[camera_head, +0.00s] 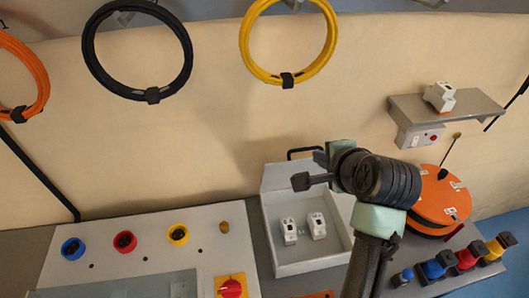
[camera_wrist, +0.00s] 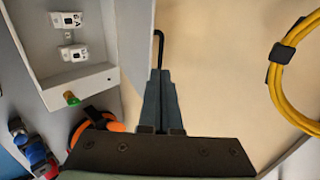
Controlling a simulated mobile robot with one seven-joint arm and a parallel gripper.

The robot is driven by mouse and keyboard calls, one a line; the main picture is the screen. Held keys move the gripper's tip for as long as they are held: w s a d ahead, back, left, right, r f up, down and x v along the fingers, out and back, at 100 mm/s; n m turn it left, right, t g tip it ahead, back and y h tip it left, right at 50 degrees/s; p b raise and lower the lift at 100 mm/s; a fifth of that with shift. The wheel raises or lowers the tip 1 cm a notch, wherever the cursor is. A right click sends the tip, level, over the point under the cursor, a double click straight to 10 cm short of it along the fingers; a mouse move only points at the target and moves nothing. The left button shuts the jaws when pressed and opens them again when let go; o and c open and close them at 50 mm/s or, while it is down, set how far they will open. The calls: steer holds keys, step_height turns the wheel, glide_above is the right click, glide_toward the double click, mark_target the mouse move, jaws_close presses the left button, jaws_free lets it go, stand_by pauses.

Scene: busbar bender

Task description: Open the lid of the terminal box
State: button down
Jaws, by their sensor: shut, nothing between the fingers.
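The terminal box (camera_head: 275,238) is a pale grey open tray on the bench, with two white breakers (camera_head: 289,231) inside. Its lid (camera_head: 285,176) stands raised at the back edge, and a black handle (camera_head: 303,152) shows at its top. In the wrist view, the box (camera_wrist: 92,83) is at upper left, the lid (camera_wrist: 136,40) is beside it, and the handle (camera_wrist: 158,45) is just beyond my fingertips. My gripper (camera_head: 300,182) is shut and empty close to the lid; its fingers also show in the wrist view (camera_wrist: 161,78). I cannot tell whether they touch the lid or handle.
An orange reel (camera_head: 440,197) and several coloured connectors (camera_head: 466,257) are to the right. A grey panel with a red rotary switch (camera_head: 231,288) is to the left. A shelf (camera_head: 452,108) and cable coils (camera_head: 288,79) are on the wall.

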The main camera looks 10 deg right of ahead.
mark_target(302, 150)
steer(key=shift+p+x, duration=1.25)
steer(key=shift+x, duration=3.65)
steer(key=shift+w, duration=0.1)
steer(key=w, duration=0.2)
steer(key=w+r+b, duration=0.1)
steer(key=w, duration=0.1)
